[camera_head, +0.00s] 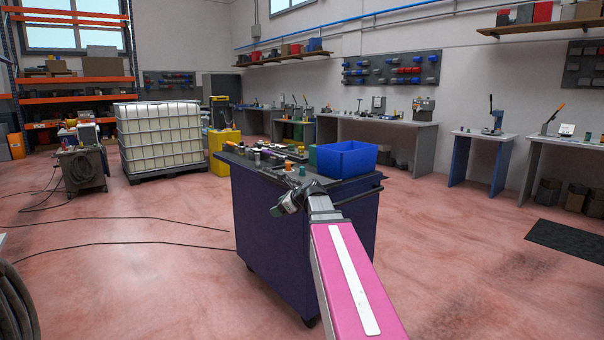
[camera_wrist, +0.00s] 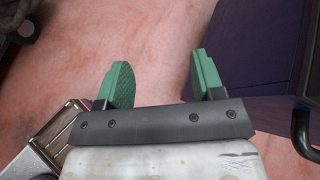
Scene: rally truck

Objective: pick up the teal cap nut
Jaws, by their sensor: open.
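Several small parts lie on top of the dark blue cart (camera_head: 290,235) in the head view, too small to tell apart for certain. My gripper (camera_wrist: 160,75) shows in the wrist view with its two green fingers wide apart and nothing between them. Pink floor shows behind the fingers.
A blue bin (camera_head: 346,160) stands on the cart's right part. The cart's dark handle (camera_wrist: 304,135) is at the right edge of the wrist view. A caged white tank (camera_head: 160,135) stands behind to the left. Open floor lies right of the cart.

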